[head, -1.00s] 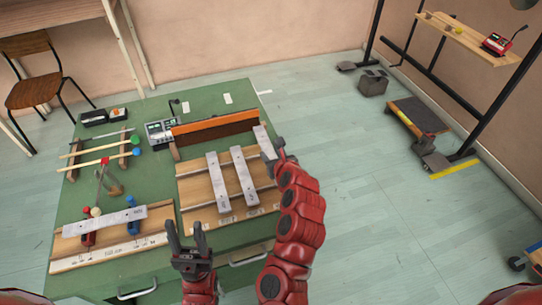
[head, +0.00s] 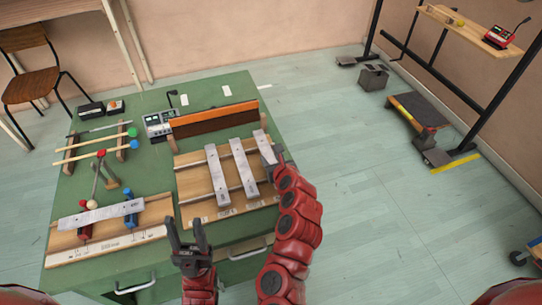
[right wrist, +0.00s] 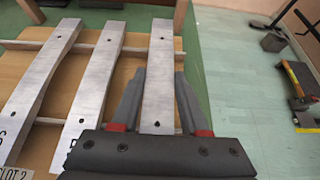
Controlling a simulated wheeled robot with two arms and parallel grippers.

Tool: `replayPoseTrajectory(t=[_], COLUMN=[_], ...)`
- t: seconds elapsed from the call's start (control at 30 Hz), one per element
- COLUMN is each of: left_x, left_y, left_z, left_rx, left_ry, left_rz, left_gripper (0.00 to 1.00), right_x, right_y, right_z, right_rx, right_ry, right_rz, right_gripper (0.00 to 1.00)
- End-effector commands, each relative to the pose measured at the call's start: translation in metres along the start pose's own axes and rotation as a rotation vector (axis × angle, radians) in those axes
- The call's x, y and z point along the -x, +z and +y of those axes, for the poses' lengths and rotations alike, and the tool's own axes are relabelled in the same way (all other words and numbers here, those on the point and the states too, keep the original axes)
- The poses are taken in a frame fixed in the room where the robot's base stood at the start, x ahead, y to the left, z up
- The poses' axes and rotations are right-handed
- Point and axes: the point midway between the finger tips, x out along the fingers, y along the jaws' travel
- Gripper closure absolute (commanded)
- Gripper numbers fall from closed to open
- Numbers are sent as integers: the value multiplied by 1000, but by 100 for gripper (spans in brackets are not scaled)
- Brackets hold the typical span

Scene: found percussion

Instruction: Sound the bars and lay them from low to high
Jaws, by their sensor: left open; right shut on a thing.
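My right gripper (head: 274,160) is shut on the rightmost grey metal bar (head: 262,142). In the right wrist view this bar (right wrist: 160,70) lies between the two fingers, over the right part of the wooden rack (head: 194,210). I cannot tell if it touches the rails. A middle bar (head: 243,168) and a left bar (head: 217,176) lie across the rails beside it. Another metal bar (head: 112,213) rests across red and blue supports on a wooden board (head: 70,255) at the left. My left gripper (head: 187,228) is open and empty near the table's front edge.
A mallet with a pale head (head: 92,204) is at the left bar. Mallets with green and blue heads (head: 132,132) lie on a stand behind. A device with a display (head: 160,122) and a long brown panel (head: 215,119) stand behind the rack.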

Motion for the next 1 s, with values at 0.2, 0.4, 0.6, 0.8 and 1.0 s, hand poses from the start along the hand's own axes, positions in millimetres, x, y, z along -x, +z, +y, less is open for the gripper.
replayPoseTrajectory(t=[0.2,0.4,0.6,0.8,1.0], left_x=[2,2,3,5,5], left_y=[0,0,0,1,1], left_z=[0,0,0,0,0], left_rx=[0,0,0,0,0], left_ry=[0,0,0,0,0], left_rz=[0,0,0,0,0], left_gripper=[50,50,50,50,50], right_x=[-2,-2,-3,-5,-6], right_y=[-3,-3,-5,-8,-10], right_z=[0,0,0,0,0], right_rx=[-1,-1,-1,-1,0], right_ry=[1,0,0,0,0], right_rz=[-1,-1,-1,-1,-1], right_gripper=[100,100,100,100,43])
